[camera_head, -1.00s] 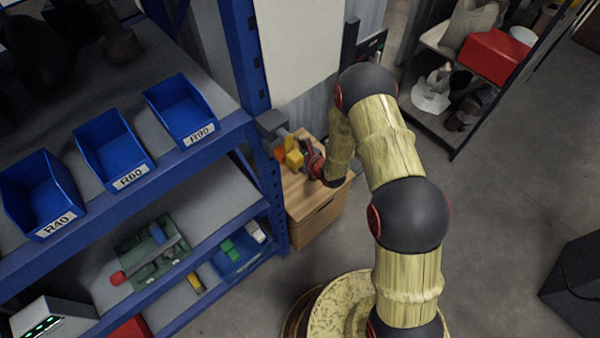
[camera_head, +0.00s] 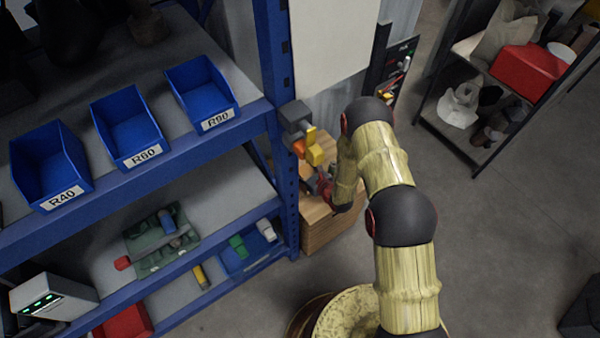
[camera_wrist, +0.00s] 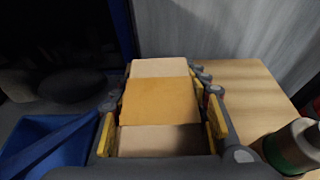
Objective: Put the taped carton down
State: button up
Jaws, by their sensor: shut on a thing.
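The taped carton (camera_wrist: 160,100) is a tan box with an orange-yellow tape band across its middle. In the wrist view it sits between the yellow-padded fingers of my gripper (camera_wrist: 161,118), which is shut on it. In the head view my gripper (camera_head: 308,150) is small, beside the blue shelf post and over the wooden cabinet (camera_head: 330,222). The carton is hard to make out there. The cabinet's pale wooden top (camera_wrist: 245,85) shows to the right of the carton in the wrist view. I cannot tell whether the carton's underside touches anything.
A can-like object (camera_wrist: 293,145) stands on the wooden top at the right. A blue bin (camera_wrist: 50,145) is at the lower left. Blue shelving (camera_head: 285,170) with labelled bins stands close left of my gripper. Another rack (camera_head: 480,150) is at the right, with open floor between.

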jog(key=shift+f+b, duration=0.4)
jog(key=shift+f, duration=0.95)
jog(key=shift+f, duration=0.1)
jog(key=o, duration=1.3)
jog(key=shift+s+d+r, duration=0.2)
jog(key=shift+s+r, duration=0.05)
jog(key=shift+s, duration=0.05)
jog(key=p+v, duration=0.3)
jog(key=v, duration=0.8)
jog(key=shift+s+p, duration=0.15)
jog(key=shift+p, duration=0.2)
